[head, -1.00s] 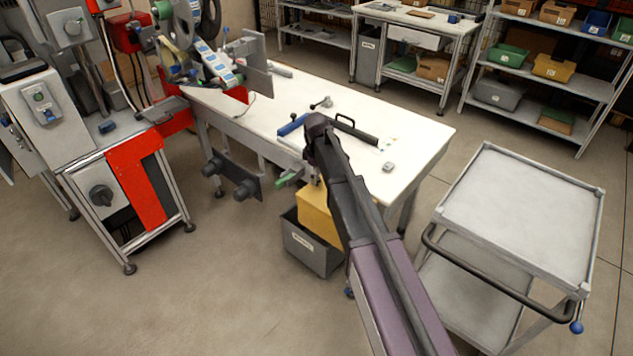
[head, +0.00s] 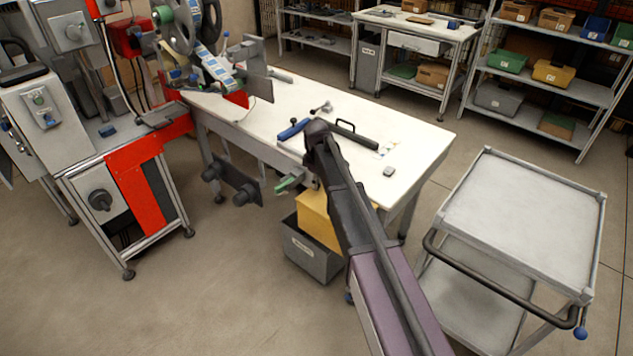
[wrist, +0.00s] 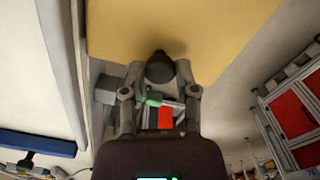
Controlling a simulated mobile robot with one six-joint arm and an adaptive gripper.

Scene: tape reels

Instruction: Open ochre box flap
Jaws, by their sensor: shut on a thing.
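The ochre box (head: 316,216) shows in the head view under the front edge of the white table, above a grey bin (head: 303,252). My arm covers its right part. In the wrist view a broad ochre face (wrist: 215,30) of it fills the top. A dark round knob (wrist: 160,68) stands against that face, between my fingers. My gripper (wrist: 160,88) is shut on this knob. In the head view my gripper is mostly hidden behind my arm. I cannot make out the flap's edge or any gap along it.
The white table (head: 270,108) stands right above the box, with a blue-handled tool (head: 293,129) and a black bar on it. A grey cart (head: 525,210) stands at right. A machine with a red panel (head: 135,180) stands at left. The floor in front is clear.

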